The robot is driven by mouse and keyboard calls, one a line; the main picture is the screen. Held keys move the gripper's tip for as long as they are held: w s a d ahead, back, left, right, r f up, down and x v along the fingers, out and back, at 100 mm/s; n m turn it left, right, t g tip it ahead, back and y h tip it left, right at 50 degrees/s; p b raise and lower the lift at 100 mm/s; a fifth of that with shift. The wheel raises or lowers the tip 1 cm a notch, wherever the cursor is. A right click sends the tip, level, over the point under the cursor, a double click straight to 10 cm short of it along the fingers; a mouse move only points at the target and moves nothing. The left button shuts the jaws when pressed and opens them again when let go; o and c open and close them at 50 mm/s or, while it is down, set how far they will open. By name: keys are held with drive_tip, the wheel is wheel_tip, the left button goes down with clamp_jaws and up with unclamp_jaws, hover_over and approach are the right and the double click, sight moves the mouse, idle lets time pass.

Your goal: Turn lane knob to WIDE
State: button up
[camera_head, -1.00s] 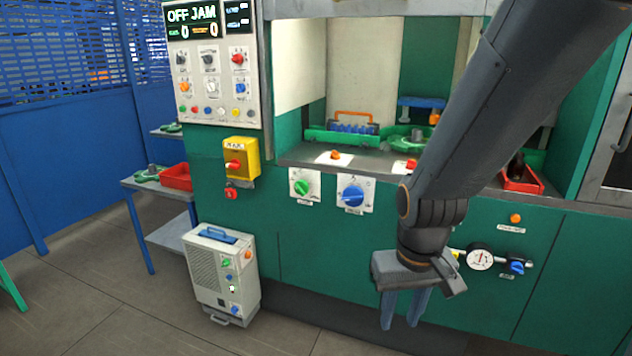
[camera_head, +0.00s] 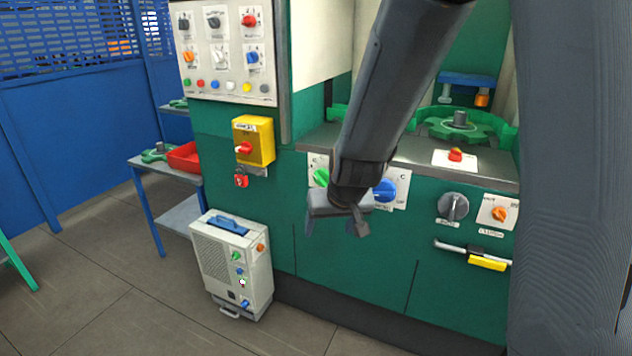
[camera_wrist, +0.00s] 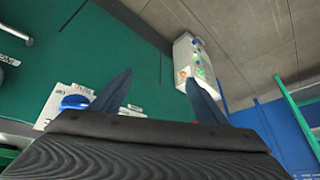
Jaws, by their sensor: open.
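My gripper (camera_head: 336,222) is open and empty, in front of the green machine front, just below the knob row. Its two dark fingers also show in the wrist view (camera_wrist: 159,80). A green knob (camera_head: 321,177) and a blue knob (camera_head: 384,190) are on white plates, partly hidden behind my arm. The blue knob also shows in the wrist view (camera_wrist: 75,102), left of the fingers. A grey knob (camera_head: 454,206) and an orange knob (camera_head: 499,214) sit further right. The labels are too small to read, so I cannot tell which is the lane knob.
A grey control box (camera_head: 232,265) stands on the floor at left. A yellow switch box (camera_head: 254,141) with a red knob is on the machine. A bar with a yellow grip (camera_head: 487,262) sticks out at lower right. The floor at front left is clear.

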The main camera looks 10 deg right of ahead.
drive_tip(key=w+a+f+m+t+h+b, duration=0.1)
drive_tip(key=w+t+b, duration=0.15)
drive_tip(key=w, duration=0.65)
drive_tip(key=w+a+f+t+h+b, duration=0.1)
drive_tip(key=w+f+t, duration=0.15)
drive_tip(key=w, duration=0.65)
drive_tip(key=m+t+h+b, duration=0.4)
drive_tip(key=h, duration=0.5)
approach(319, 180)
drive_tip(key=x, duration=0.4)
drive_tip(key=shift+w+f, duration=0.1)
drive_tip(key=shift+w, duration=0.15)
drive_tip(key=shift+n, duration=0.3)
drive_tip(key=p+x, duration=0.1)
drive_tip(key=x, duration=0.6)
drive_tip(key=shift+w+d+p, duration=0.2)
drive_tip(key=shift+d+p, duration=0.05)
drive_tip(key=shift+p, duration=0.05)
drive_tip(key=shift+c, duration=0.3)
drive_tip(key=c, duration=1)
